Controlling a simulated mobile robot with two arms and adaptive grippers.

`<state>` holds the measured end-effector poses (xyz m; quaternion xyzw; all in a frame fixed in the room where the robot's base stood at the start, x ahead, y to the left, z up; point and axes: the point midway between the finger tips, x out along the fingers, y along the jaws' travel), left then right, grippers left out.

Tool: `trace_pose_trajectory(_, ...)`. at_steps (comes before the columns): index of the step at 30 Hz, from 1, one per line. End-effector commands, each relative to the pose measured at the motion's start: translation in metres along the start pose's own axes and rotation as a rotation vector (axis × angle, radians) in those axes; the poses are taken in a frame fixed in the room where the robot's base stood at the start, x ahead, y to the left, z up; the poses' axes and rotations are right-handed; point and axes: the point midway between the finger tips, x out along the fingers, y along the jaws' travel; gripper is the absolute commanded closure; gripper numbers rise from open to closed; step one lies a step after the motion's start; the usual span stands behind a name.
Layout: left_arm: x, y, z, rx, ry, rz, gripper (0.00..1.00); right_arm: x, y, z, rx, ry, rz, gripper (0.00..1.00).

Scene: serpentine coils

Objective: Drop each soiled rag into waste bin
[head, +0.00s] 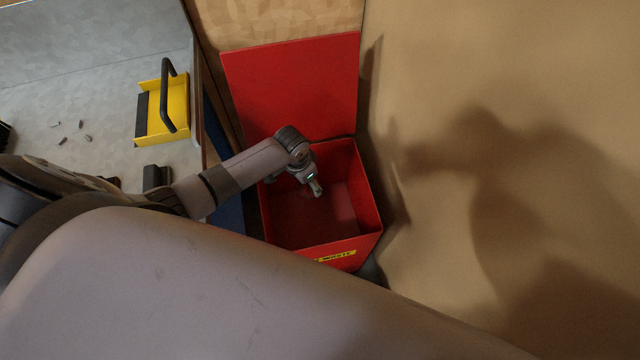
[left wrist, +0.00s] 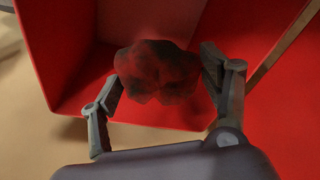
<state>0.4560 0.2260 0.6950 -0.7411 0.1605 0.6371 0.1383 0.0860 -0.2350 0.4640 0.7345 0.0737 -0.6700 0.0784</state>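The red waste bin (head: 372,205) stands open with its lid raised; its yellow label reads "WASTE". My left gripper (head: 298,186) is over the bin's opening, pointing down into it. In the left wrist view my left gripper (left wrist: 160,78) has its fingers spread wide. A dark, crumpled soiled rag (left wrist: 157,72) shows between and beyond the fingertips, against the red bin interior (left wrist: 75,60). I cannot tell whether the rag touches the fingertips. In the head view I cannot make out the rag. My right gripper is not in view.
A grey worktop (head: 105,70) at left holds a yellow tray with a black handle (head: 178,105) and several small dark bits (head: 80,125). A tan wall or panel (head: 430,60) borders the bin on the right. My left arm crosses the foreground.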

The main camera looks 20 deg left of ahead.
Motion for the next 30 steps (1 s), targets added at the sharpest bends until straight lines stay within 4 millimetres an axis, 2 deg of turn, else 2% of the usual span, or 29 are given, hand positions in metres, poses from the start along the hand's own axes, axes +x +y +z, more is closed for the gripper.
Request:
trace_pose_trajectory(9,0.000,0.000,0.000,0.000,0.000,0.000,0.07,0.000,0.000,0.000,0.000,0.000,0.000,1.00)
trace_pose_trajectory(20,-0.002,0.000,0.000,0.000,0.000,0.000,0.07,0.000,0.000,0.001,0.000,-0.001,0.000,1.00)
trace_pose_trajectory(25,-0.020,0.000,-0.001,0.002,0.003,0.000,0.07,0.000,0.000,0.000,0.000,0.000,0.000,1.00)
trace_pose_trajectory(30,-0.054,-0.001,-0.001,0.002,0.004,-0.002,0.07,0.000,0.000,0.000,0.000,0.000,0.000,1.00)
